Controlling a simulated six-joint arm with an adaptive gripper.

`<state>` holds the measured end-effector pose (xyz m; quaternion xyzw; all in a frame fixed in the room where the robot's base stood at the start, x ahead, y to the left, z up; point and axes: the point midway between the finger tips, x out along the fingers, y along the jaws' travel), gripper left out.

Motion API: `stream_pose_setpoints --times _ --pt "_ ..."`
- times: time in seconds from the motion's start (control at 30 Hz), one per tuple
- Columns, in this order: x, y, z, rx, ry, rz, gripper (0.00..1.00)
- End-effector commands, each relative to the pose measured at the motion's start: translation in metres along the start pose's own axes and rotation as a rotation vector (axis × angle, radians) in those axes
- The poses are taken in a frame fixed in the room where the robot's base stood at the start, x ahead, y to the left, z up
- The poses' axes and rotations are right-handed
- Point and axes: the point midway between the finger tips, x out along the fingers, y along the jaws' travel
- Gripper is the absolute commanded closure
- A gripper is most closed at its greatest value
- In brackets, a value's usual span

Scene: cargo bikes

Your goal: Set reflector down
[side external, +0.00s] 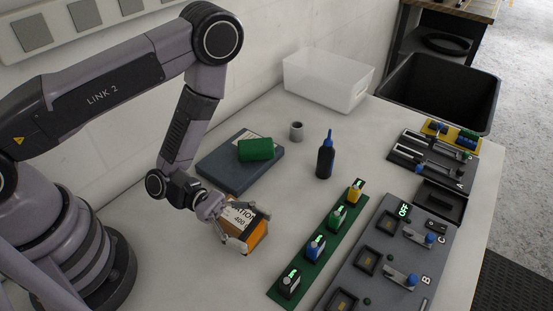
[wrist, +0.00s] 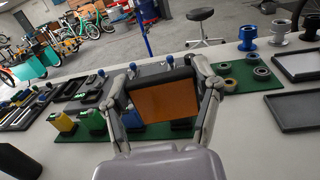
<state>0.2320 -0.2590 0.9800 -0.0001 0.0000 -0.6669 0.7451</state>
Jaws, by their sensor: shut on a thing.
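My gripper (side external: 238,228) is shut on the reflector (side external: 257,238), an orange block whose upper face carries a white printed label. In the side external view the block is tilted at the front middle of the pale table, left of the green strip. Whether its lower edge touches the table cannot be told. In the wrist view my gripper (wrist: 170,92) has one finger on each side of the reflector (wrist: 166,101), and its orange face with a dark upper edge faces the camera.
The green strip (side external: 325,243) holds several small coloured units. A grey control panel (side external: 400,255) lies to its right. A blue-grey case (side external: 228,172) with a green block (side external: 256,149), a dark bottle (side external: 325,160), a grey cup (side external: 296,131) and a clear bin (side external: 328,82) stand behind.

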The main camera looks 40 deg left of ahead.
Motion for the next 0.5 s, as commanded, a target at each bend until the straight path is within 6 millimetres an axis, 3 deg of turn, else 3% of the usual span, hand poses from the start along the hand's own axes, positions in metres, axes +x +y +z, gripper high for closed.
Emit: stream_pose_setpoints --times 0.17,0.3,0.5 --pt "-0.033 0.09 0.039 0.011 -0.005 0.287 0.61" --pt "-0.079 0.153 0.079 0.011 -0.005 0.544 0.61" --pt "-0.159 0.211 0.138 0.01 -0.005 0.882 0.61"
